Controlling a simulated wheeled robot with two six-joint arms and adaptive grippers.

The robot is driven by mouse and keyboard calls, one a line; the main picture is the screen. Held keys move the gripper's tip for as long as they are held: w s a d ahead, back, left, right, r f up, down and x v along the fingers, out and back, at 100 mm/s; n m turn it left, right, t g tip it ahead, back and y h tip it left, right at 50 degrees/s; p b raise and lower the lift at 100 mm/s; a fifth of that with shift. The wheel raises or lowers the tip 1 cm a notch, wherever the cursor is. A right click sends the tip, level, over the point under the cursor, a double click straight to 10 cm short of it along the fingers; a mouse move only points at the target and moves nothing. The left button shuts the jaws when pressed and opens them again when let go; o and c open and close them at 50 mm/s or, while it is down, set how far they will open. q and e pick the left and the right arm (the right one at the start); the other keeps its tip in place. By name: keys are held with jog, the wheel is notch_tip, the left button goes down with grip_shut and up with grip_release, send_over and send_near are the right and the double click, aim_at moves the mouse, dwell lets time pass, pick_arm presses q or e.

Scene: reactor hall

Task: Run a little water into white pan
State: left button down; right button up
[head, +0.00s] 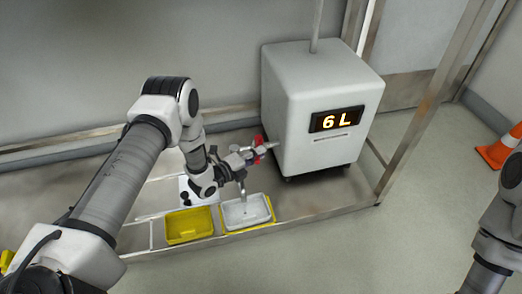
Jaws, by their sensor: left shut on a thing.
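The white pan (235,213) sits on the low metal frame, with a yellow edge showing around its base. A thin grey spout (242,190) points down above it; I cannot tell clearly whether water runs from it. A red handle (259,146) is on the tap beside the white tank (300,105), whose display (337,120) reads "6 L". My left gripper (251,155) is shut on the red handle, above and behind the white pan, and partly hides it. My right arm shows at the right edge, but its gripper is out of view.
A yellow pan (190,226) stands just left of the white pan. A metal frame (310,213) runs along the front and up the right of the tank. An orange cone (497,150) stands at the far right. The floor in front is clear.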

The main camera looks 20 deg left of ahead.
pick_arm(q)
jog(key=shift+s+f, duration=0.15)
jog(key=c, duration=1.1)
grip_release()
jog(key=shift+a, duration=0.1)
jog(key=v, duration=1.2)
jog(key=shift+s, duration=0.15)
